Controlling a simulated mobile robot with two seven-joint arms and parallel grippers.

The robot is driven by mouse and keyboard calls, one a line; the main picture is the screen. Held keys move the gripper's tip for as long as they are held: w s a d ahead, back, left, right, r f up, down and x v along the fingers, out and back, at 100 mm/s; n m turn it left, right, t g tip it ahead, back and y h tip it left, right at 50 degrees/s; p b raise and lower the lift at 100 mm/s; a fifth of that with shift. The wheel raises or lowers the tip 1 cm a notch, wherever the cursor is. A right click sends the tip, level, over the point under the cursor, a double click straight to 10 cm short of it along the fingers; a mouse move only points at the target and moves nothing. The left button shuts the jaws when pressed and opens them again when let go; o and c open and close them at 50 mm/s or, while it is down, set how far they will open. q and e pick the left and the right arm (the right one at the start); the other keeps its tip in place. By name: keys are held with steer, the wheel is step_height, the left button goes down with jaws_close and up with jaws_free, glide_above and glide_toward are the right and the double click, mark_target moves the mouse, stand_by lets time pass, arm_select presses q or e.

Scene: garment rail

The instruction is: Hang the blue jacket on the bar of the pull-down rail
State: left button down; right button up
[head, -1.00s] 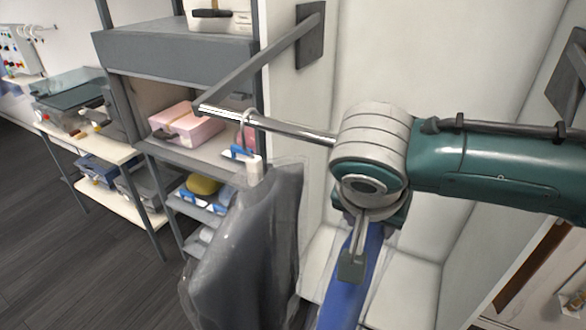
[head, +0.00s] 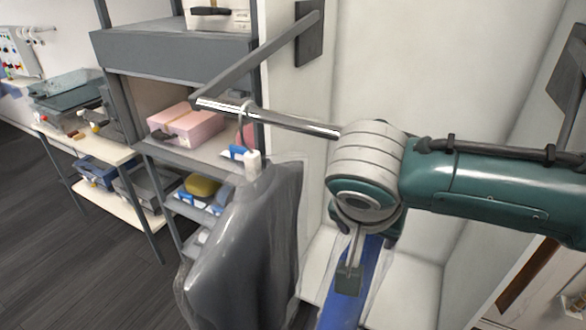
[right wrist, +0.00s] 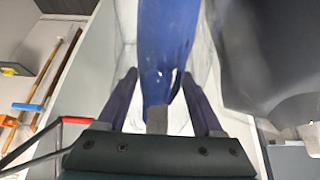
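The pull-down rail's metal bar (head: 290,123) runs from a grey arm toward my right wrist, which hides its far part. The blue jacket (head: 350,295), in a clear cover, hangs upright below my right wrist; its hanger top is hidden, so I cannot tell whether its hook is on the bar. My right gripper (head: 349,279) points down in front of the jacket. In the right wrist view the jacket (right wrist: 166,45) shows between its two spread fingers (right wrist: 160,76), with a grey block (right wrist: 157,120) between them, apart from both. My left gripper is out of view.
A grey garment (head: 245,245) in a clear cover hangs from the bar, left of the blue jacket. Shelves with pink boxes (head: 185,125) stand behind it. The grey rail arm (head: 262,58) reaches from the white wall. White panels enclose the right side.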

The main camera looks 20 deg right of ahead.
steer(key=shift+o, duration=1.3)
steer(key=b+v, duration=0.1)
steer(key=v, duration=0.9)
steer(key=s+a+n+y+p, duration=0.1)
steer(key=s, duration=0.1)
steer(key=s+a+n+y+p, duration=0.1)
steer(key=a+n, duration=0.1)
steer(key=shift+s+a+r+g+p, duration=0.15)
steer(key=shift+s+g+p, duration=0.15)
steer(key=shift+s, duration=0.1)
steer(key=s+d+r+n+y+p, duration=0.1)
steer(key=s+r+n+p, duration=0.1)
steer(key=s, duration=0.4)
steer(key=s+r+n+y+p, duration=0.1)
steer(key=s+r+n+p, duration=0.2)
steer(key=s+n+p, duration=0.2)
steer(key=shift+s+d+r+n+y, duration=0.2)
steer(key=shift+s+d+n+y, duration=0.2)
steer(key=shift+s+n, duration=0.65)
